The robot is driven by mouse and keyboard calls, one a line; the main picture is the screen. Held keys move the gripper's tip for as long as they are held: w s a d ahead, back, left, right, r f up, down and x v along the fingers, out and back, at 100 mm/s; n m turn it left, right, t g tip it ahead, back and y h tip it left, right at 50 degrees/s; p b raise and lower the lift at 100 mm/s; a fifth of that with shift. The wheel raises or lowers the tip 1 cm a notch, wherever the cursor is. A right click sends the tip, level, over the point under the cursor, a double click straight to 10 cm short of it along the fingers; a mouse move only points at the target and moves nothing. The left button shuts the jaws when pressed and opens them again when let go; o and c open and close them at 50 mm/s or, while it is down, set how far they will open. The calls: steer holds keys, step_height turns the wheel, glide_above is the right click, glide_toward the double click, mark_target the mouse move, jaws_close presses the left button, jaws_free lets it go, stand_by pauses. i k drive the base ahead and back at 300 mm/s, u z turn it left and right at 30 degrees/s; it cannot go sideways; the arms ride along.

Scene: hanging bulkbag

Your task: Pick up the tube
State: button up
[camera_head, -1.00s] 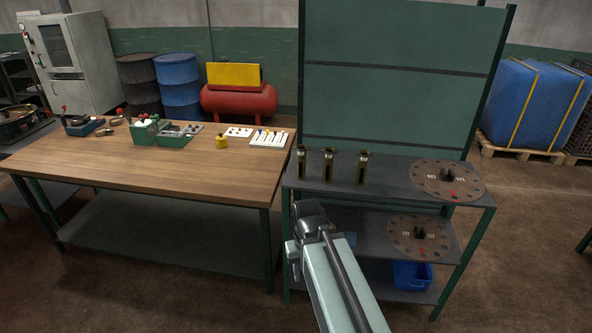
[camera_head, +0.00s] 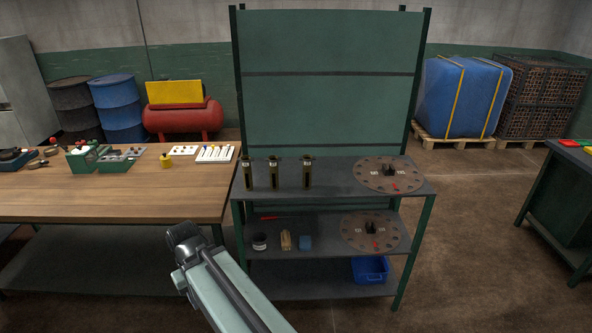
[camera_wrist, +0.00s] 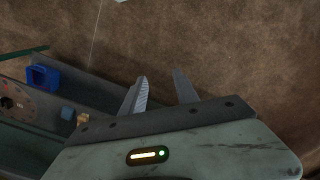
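Three upright olive-brown tubes stand in a row on the top shelf of the green-framed rack: a left tube (camera_head: 247,173), a middle tube (camera_head: 273,172) and a right tube (camera_head: 307,172). Each has a small pale label near its top. I cannot tell which one the task means. My gripper (camera_wrist: 160,88) is open and empty in the wrist view, its two fingers apart above bare brown floor. In the head view my arm reaches up from the bottom, its end in front of the rack's left side, lower than the tubes in the picture. No tube shows in the wrist view.
A round disc with holes (camera_head: 358,180) lies right of the tubes; another (camera_head: 351,236) is on the shelf below, near a black pot (camera_head: 260,242) and a blue block (camera_head: 305,242). A blue bin (camera_head: 370,279) sits lowest. A wooden table (camera_head: 150,198) adjoins left.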

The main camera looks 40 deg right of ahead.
mark_target(307, 173)
steer(key=i, duration=0.9)
steer(key=z, duration=0.05)
